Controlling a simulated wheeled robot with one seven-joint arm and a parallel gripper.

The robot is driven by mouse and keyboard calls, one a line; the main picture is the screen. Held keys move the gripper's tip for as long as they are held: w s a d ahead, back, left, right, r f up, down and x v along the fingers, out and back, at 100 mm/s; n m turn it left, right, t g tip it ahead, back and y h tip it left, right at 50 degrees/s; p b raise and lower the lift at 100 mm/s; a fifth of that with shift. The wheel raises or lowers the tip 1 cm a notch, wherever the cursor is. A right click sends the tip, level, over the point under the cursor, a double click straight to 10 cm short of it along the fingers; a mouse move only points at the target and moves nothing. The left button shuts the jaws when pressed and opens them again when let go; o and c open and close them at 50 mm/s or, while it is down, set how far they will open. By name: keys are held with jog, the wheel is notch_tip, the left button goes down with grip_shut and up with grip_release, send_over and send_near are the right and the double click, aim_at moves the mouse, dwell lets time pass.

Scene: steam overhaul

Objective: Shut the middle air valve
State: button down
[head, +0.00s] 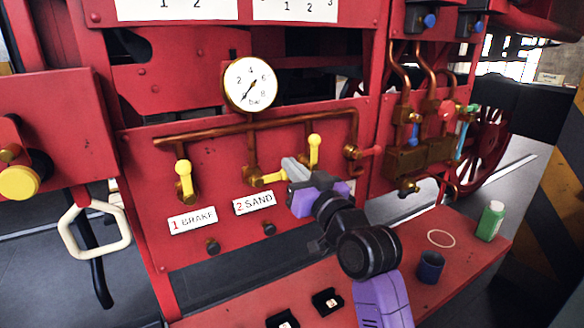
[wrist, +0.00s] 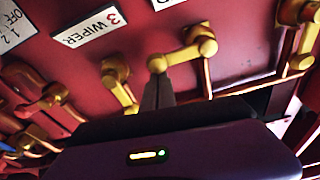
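The middle air valve (head: 255,179), above the label "2 SAND", has its yellow handle (head: 272,178) lying sideways, pointing right. In the wrist view the same handle (wrist: 180,56) runs left from its hub. My gripper (head: 292,168) is at the free end of this handle. In the wrist view its narrow fingers (wrist: 157,92) look shut together, with their tips at or just beside the handle's knob. I cannot tell whether they touch. The brake valve handle (head: 184,178) and the wiper valve handle (head: 314,150) both stand upright.
A copper pipe (head: 215,134) and a pressure gauge (head: 250,83) sit above the valves. The wiper valve is close to my gripper's right. A red shelf (head: 465,262) below holds a green bottle (head: 490,221) and a dark cup (head: 431,266). A pale handle (head: 92,232) hangs at left.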

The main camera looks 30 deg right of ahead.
jog(key=shift+f, duration=0.3)
jog(key=r+p, duration=0.2)
jog(key=r, duration=0.1)
jog(key=w+r+p, duration=0.1)
jog(key=r, duration=0.1)
jog(key=shift+d+r+p, duration=0.1)
jog(key=shift+d+p, duration=0.25)
jog(key=s+f+b, duration=0.2)
jog(key=s+b, duration=0.1)
jog(key=s, duration=0.7)
jog(key=shift+f, duration=0.15)
jog(key=shift+s+a, duration=0.1)
